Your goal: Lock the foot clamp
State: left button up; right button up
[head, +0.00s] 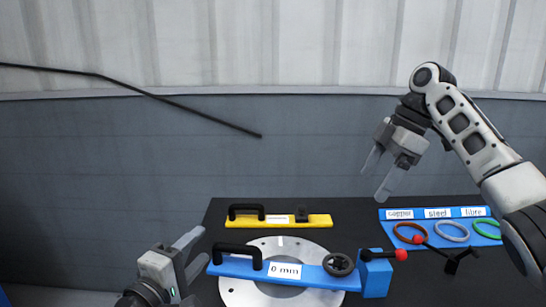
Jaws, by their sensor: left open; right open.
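A blue bar (235,267) labelled "0 mm" lies across a pale round flange (240,292), with a black handle on its left and a black knob (338,264) on its right. At its right end stands a blue block (376,278) with a short lever ending in a red ball (401,255). Right of it is a black lever piece (455,262) with another red ball (418,238). I cannot tell which is the foot clamp. My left gripper (203,249) is open and empty, near the bar's left end. My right gripper (377,182) is open and empty, above the table.
A yellow bar (240,221) with a black handle lies behind the flange. A blue board (468,212) labelled copper, steel and fibre holds a brown ring (398,235), a grey ring (438,233) and a green ring (478,228). The dark table (345,219) has some free room behind the blue block.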

aim_at(366, 255)
jog(key=k, duration=1)
